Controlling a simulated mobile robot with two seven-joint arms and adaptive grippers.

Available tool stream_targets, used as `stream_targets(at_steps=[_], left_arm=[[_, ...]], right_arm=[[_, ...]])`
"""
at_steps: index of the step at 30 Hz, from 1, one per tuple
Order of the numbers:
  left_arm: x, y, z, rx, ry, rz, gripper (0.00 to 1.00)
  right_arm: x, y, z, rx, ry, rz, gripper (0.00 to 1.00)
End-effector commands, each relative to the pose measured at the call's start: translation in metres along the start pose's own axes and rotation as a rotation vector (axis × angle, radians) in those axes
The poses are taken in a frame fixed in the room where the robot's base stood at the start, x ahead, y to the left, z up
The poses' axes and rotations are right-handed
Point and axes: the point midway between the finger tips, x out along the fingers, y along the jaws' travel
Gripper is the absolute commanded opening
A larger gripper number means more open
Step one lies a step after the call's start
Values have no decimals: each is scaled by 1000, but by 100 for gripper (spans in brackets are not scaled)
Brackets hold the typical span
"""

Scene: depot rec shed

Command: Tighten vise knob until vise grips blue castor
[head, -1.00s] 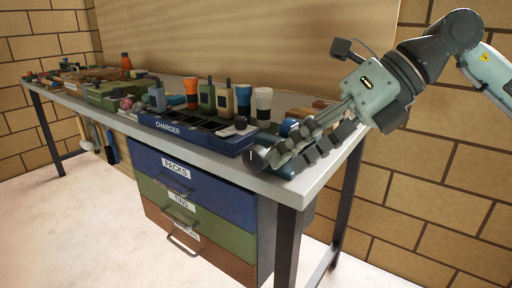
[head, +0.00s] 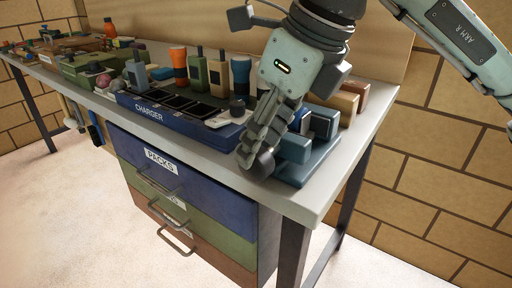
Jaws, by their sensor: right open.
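The blue-grey vise (head: 295,148) stands on a flat base near the right front corner of the bench. A dark round knob (head: 263,163) shows at its front left, partly covered by my right gripper (head: 250,150). My right gripper comes down from above, open, with its fingers at the knob; whether they touch it I cannot tell. A bit of blue (head: 299,118) behind the fingers, by the vise jaws, may be the blue castor; most of it is hidden, so its contact with the jaws is unclear. My left gripper is out of view.
Wooden blocks (head: 347,103) stand behind the vise. The bench's right front corner (head: 310,205) is bare. Labelled drawers (head: 190,180) hang below.

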Motion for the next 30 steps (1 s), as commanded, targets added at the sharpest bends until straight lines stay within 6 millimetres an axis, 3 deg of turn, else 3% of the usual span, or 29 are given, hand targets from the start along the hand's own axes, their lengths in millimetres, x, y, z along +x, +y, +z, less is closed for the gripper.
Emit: stream_targets(at_steps=[6,17,28,30], left_arm=[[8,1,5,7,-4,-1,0],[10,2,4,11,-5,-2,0],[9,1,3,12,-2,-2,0],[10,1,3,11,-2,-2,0]], right_arm=[[26,0,0,0,-1,2,47],[32,0,0,0,-1,1,46],[32,0,0,0,-1,1,0],[32,0,0,0,-2,1,0]])
